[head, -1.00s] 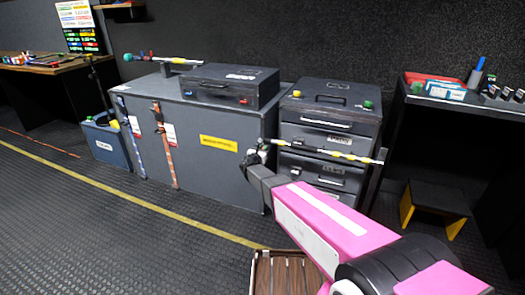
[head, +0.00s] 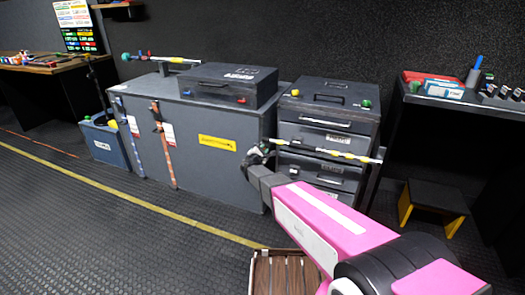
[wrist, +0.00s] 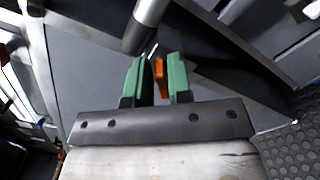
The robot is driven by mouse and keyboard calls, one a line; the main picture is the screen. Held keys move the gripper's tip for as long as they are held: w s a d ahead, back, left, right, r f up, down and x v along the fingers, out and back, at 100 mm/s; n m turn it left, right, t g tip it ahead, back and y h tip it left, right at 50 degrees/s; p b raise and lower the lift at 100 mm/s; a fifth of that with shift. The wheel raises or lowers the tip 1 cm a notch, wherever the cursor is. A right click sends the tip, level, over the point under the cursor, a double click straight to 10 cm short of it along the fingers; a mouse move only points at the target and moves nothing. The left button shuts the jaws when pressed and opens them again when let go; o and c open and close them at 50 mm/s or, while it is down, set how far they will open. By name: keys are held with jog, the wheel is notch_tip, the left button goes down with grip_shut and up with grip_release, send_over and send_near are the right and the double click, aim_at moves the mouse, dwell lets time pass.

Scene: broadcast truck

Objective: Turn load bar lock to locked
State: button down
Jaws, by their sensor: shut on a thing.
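The load bar (head: 340,154), a pale rod with yellow stripes, runs across the front of the drawer unit in the head view. My gripper (head: 258,152) is at its left end, beside the right end of the grey cabinet. In the wrist view, the green fingers of my gripper (wrist: 159,72) are closed around a small orange piece, which looks like the load bar lock (wrist: 160,76). A grey metal tube (wrist: 147,22), likely the bar, lies just beyond the fingertips. The lock is hidden in the head view, and its setting cannot be read.
The grey cabinet (head: 215,165) carries a black case (head: 228,85) and has two upright straps on its front. The drawer unit (head: 325,133) stands behind the bar. A yellow-legged step stool (head: 435,202) is at right. Open floor (head: 130,235) lies at front left.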

jog(key=m, duration=0.4)
jog(key=shift+d+f+m, duration=0.15)
jog(key=shift+f+m, duration=0.1)
jog(key=shift+m, duration=0.05)
jog(key=shift+f+m, duration=0.2)
jog(key=shift+m, duration=1.4)
jog(key=c, duration=1.2)
grip_release()
jog(key=shift+c, duration=0.2)
jog(key=shift+s, duration=0.15)
jog(key=v, duration=1)
jog(key=shift+s, duration=0.3)
